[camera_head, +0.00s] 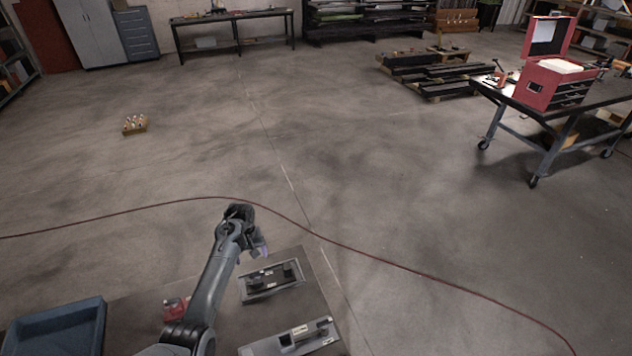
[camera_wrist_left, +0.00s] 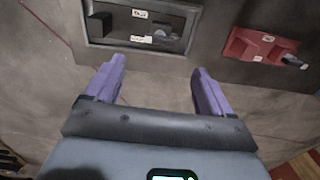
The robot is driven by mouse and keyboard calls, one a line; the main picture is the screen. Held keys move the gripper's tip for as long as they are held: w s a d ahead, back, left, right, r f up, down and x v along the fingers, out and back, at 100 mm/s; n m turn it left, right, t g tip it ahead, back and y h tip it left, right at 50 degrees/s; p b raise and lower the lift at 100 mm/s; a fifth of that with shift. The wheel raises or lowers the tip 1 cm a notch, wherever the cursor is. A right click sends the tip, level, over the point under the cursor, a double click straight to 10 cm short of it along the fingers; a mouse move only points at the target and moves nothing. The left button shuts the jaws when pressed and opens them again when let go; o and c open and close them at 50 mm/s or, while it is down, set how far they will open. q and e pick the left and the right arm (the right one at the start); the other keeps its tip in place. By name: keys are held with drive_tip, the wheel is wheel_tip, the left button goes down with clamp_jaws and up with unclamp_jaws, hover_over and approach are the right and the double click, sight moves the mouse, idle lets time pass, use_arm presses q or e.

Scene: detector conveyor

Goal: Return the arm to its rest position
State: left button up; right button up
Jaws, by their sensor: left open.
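My left arm reaches up from the bottom of the head view, and its left gripper (camera_head: 262,248) is near the far edge of the work table (camera_head: 225,277). In the left wrist view its two purple fingers (camera_wrist_left: 158,88) are spread wide with nothing between them. A grey tray-like fixture (camera_wrist_left: 138,46) with dark blocks and white labels lies beyond the fingertips; it also shows in the head view (camera_head: 259,294). No contact with it shows. The right gripper is in neither view.
A red part (camera_wrist_left: 262,47) lies on the table beside the fixture. A blue bin (camera_head: 57,325) stands at the lower left. Another grey fixture (camera_head: 265,350) is at the table's front. A red cable (camera_head: 400,266) crosses the floor. A wheeled table with a red toolbox (camera_head: 545,85) stands far right.

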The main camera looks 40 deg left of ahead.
use_arm(q)
drive_tip(key=s+d+f+m+g+p, duration=0.1)
drive_tip(key=s+d+f+g, duration=0.1)
drive_tip(key=s+f, duration=0.35)
drive_tip(key=s+d+f+g+p, duration=0.1)
drive_tip(key=s+f+p, duration=0.1)
drive_tip(key=s, duration=0.6)
drive_tip(key=s+d+m+y+p, duration=0.2)
drive_tip(key=s+d+m, duration=0.1)
drive_tip(key=s+d, duration=0.3)
drive_tip(key=s+d+r+m+t+h+p, duration=0.15)
drive_tip(key=d+r+m, duration=0.25)
drive_tip(key=d+r, duration=0.5)
drive_tip(key=s+d+r+m+t+p, duration=0.1)
drive_tip(key=s+d+r+m+t, duration=0.35)
drive_tip(key=d, duration=0.85)
drive_tip(key=w+d+r+m, duration=0.1)
drive_tip(key=w+d+r, duration=0.2)
drive_tip(key=r, duration=0.7)
drive_tip(key=shift+w+d+t+h+b, duration=0.15)
drive_tip(key=shift+w+t+h+b, duration=0.2)
drive_tip(key=shift+w, duration=0.55)
drive_tip(key=shift+f, duration=0.1)
